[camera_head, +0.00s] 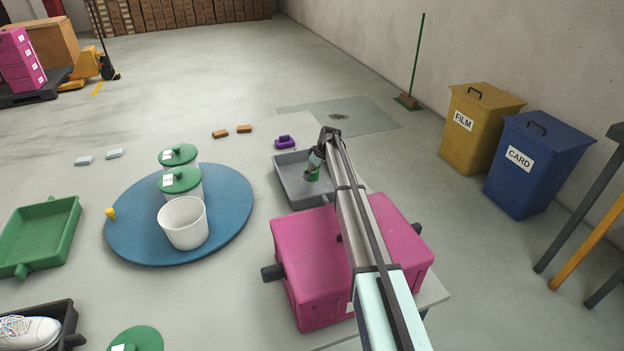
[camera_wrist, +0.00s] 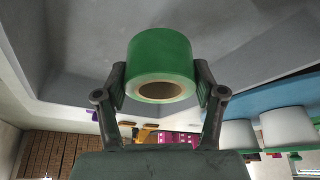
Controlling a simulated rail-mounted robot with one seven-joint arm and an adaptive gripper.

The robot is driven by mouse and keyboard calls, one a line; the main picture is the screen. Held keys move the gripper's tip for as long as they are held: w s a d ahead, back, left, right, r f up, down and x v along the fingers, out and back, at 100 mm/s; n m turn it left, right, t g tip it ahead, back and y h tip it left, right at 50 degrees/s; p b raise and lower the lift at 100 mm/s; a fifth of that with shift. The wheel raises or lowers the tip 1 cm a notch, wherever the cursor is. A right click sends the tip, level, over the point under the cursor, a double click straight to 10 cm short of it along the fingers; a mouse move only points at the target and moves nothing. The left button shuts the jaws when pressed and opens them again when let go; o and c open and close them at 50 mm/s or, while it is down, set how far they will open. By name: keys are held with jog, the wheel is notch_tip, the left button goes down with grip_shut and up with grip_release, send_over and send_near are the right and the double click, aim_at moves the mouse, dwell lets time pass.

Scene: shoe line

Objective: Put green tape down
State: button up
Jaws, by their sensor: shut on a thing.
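The green tape (camera_head: 313,175) is a short, wide roll with a pale core. It also shows in the wrist view (camera_wrist: 162,60), between the two fingers. My gripper (camera_head: 313,167) is shut on it from both sides. In the wrist view the fingers (camera_wrist: 161,88) press against its sides. The roll is over the grey tray (camera_head: 288,180), inside its outline in the head view. Whether the roll touches the tray floor I cannot tell. My arm hides the tray's right part.
A pink crate (camera_head: 305,265) stands just in front of the grey tray, under my arm. A purple item (camera_head: 285,142) lies behind the tray. A blue round mat (camera_head: 130,225) with a white tub (camera_head: 183,223) and green-lidded tubs (camera_head: 180,181) is to the left.

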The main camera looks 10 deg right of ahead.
jog(key=shift+f, duration=2.05)
jog(key=shift+f, duration=0.2)
jog(key=o, duration=1.3)
jog(key=b+v, duration=0.1)
jog(key=v, duration=1.1)
jog(key=shift+s+r, duration=0.1)
jog(key=shift+r, duration=0.1)
